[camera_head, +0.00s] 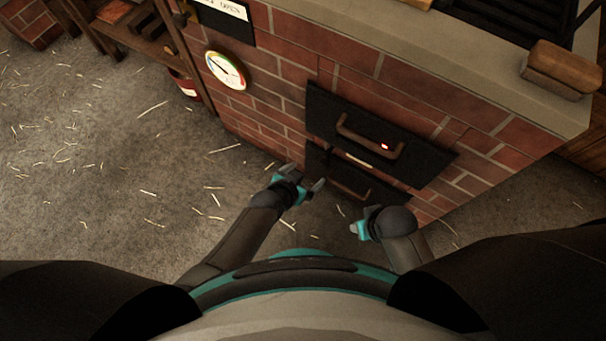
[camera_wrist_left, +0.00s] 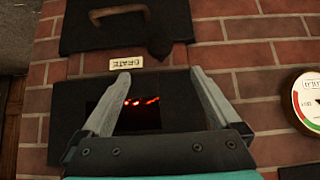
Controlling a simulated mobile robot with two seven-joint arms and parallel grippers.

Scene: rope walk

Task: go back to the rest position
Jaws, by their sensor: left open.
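My left gripper (camera_head: 304,183) is open and empty, low in front of the brick furnace front (camera_head: 290,95). In the left wrist view its two fingers (camera_wrist_left: 160,76) are spread, with a dark panel (camera_wrist_left: 170,88) and a red glow (camera_wrist_left: 140,101) behind the gap. I cannot tell how close the fingertips are to it. My right gripper (camera_head: 355,229) is low at the centre right, near my body; its fingers are small and largely hidden, so its opening is unclear.
A black upper door (camera_head: 425,158) with a brown handle and a lower door (camera_head: 385,190) are set in the brick. A round gauge (camera_head: 226,70) hangs to the left. A wooden block (camera_head: 563,68) lies on the ledge. The straw-strewn floor (camera_head: 110,170) at left is open.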

